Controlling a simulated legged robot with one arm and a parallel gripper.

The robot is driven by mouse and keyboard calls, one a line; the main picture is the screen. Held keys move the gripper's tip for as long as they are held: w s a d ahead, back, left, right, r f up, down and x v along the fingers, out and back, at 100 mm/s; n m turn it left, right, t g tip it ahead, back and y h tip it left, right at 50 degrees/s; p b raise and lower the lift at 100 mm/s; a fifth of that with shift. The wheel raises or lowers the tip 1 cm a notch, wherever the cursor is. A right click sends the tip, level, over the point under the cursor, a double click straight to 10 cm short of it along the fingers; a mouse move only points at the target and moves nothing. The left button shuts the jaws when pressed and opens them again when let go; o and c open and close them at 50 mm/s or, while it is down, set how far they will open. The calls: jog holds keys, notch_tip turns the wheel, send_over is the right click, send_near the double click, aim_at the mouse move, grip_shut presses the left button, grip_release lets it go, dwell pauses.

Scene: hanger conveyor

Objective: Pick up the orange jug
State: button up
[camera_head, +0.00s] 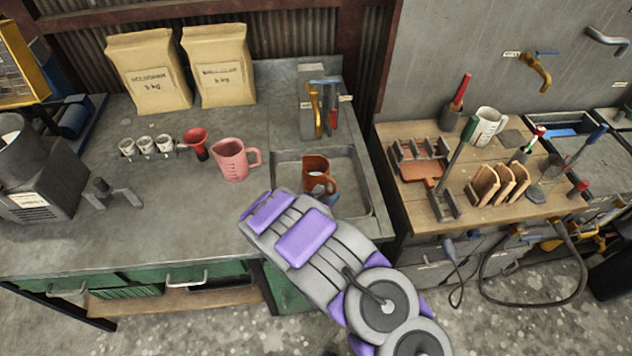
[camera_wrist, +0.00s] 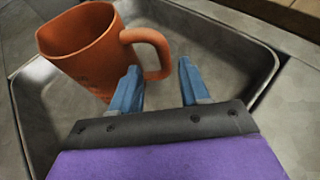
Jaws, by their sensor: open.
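The orange jug (camera_head: 317,171) stands in the sink basin (camera_head: 363,197) on the grey counter. In the wrist view the jug (camera_wrist: 85,45) is large at the upper left, with its handle on its right side. My gripper (camera_wrist: 158,75) is open, with blue fingers pointing at the handle. The left finger is by the lower end of the handle and the right finger is to the right of it, so the handle's lower part appears between them. I cannot tell whether either finger touches it. In the head view my arm covers the front of the sink and most of the gripper.
A pink measuring jug (camera_head: 233,160) stands left of the sink, with a red funnel cup (camera_head: 196,140) and small white cups (camera_head: 146,146) beyond. A wooden workbench (camera_head: 410,205) with tools is at the right.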

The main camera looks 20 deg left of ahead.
aim_at(336, 190)
jog(key=w, duration=0.1)
jog(key=w+d, duration=0.1)
jog(key=w, duration=0.1)
jog(key=shift+d+f+b, duration=0.3)
jog(key=shift+f+b, duration=0.05)
jog(key=shift+w+d+f, duration=0.15)
jog(key=shift+w, duration=0.45)
jog(key=shift+a+f, duration=0.15)
jog(key=shift+a, duration=0.4)
jog(key=c, duration=0.3)
jog(key=shift+d, duration=0.45)
grip_shut()
jog(key=shift+a, duration=0.1)
jog(key=shift+a, duration=0.25)
